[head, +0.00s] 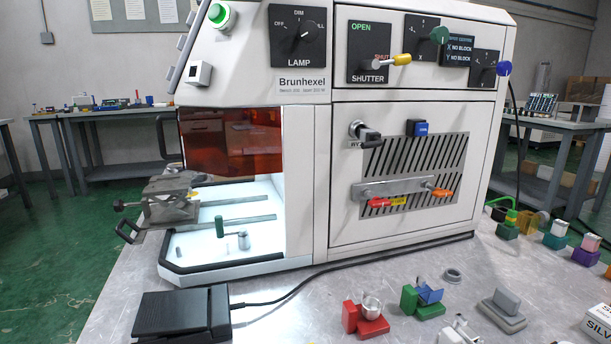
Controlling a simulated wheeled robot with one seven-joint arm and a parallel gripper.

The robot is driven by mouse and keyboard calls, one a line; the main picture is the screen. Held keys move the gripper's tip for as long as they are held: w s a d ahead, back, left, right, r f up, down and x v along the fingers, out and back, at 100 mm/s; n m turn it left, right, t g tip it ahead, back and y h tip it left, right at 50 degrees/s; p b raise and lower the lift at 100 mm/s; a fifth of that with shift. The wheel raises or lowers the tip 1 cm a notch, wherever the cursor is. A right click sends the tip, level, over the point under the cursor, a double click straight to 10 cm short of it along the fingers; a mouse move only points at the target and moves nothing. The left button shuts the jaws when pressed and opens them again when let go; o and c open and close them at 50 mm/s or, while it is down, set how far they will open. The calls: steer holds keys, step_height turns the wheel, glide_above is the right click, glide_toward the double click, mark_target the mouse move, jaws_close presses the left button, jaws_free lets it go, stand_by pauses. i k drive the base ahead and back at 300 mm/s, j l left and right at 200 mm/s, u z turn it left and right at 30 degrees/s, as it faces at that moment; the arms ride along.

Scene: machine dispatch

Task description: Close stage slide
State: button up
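The stage slide (172,202) is a grey metal carriage with a vise-like block, a small dark knob on its left and a black handle (128,232) at its front. It sticks out past the left, open side of the white Brunhexel machine (306,180). Two grey rails (238,221) run from it into the lit chamber (262,188). An amber window (230,142) covers the upper part of the opening, and the lower part is open. My gripper is not in view.
A green-topped peg (219,226) and a small grey cylinder stand on the chamber floor. A black foot pedal (182,314) with a cable lies on the metal table (300,315) in front. Red, green and grey fixtures (366,318) stand at the front right. The floor left of the machine looks clear.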

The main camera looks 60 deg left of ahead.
mark_target(163, 215)
steer(key=u, duration=2.1)
steer(key=i+l+u, duration=0.15)
steer(key=u, duration=0.35)
steer(key=i+l+u, duration=0.15)
steer(key=u, duration=0.3)
steer(key=i+l+u, duration=0.1)
steer(key=l+u, duration=0.4)
steer(key=j, duration=0.15)
